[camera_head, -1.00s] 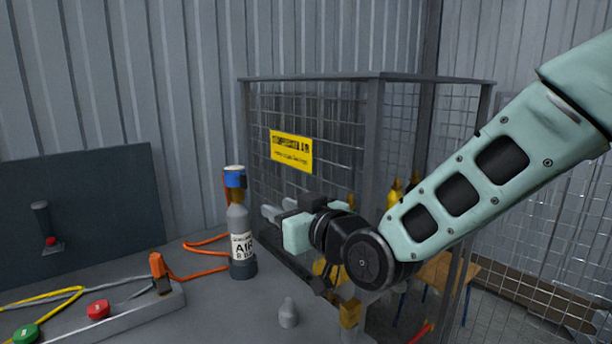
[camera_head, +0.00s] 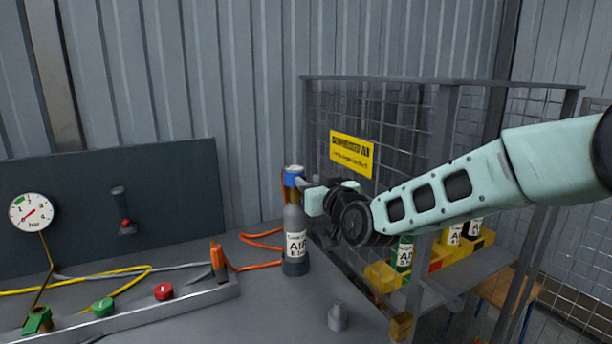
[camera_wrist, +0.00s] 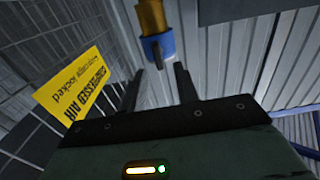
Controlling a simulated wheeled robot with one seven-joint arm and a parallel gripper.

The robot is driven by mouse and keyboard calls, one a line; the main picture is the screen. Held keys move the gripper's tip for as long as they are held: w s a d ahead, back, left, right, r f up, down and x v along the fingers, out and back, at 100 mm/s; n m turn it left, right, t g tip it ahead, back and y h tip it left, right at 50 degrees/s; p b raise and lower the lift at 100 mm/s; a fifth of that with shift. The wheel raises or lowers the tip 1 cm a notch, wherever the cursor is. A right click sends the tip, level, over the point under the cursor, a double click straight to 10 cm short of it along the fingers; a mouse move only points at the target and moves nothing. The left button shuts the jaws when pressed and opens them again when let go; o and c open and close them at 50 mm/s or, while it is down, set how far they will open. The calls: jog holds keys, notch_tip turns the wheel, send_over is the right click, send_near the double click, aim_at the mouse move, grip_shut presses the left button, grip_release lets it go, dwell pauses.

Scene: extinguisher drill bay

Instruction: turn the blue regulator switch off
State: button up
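The blue regulator switch (camera_head: 293,175) sits on top of a grey air bottle (camera_head: 296,225) that stands upright on the bench. In the wrist view the blue switch (camera_wrist: 158,46) shows just beyond the fingertips, under a brass-coloured neck. My gripper (camera_head: 305,185) is at the height of the switch, to its right in the head view. In the wrist view my gripper (camera_wrist: 160,80) has its two dark fingers apart with nothing visible between them. Whether a finger touches the switch I cannot tell.
A mesh cage with a yellow sign (camera_head: 351,153) stands right behind the bottle. An orange hose (camera_head: 262,239) runs left from the bottle. A rail with a red button (camera_head: 164,291) and a green button (camera_head: 103,307) lies at the left. A small grey piece (camera_head: 338,317) stands in front.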

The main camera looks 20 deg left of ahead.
jog(key=shift+x, duration=1.4)
grip_shut()
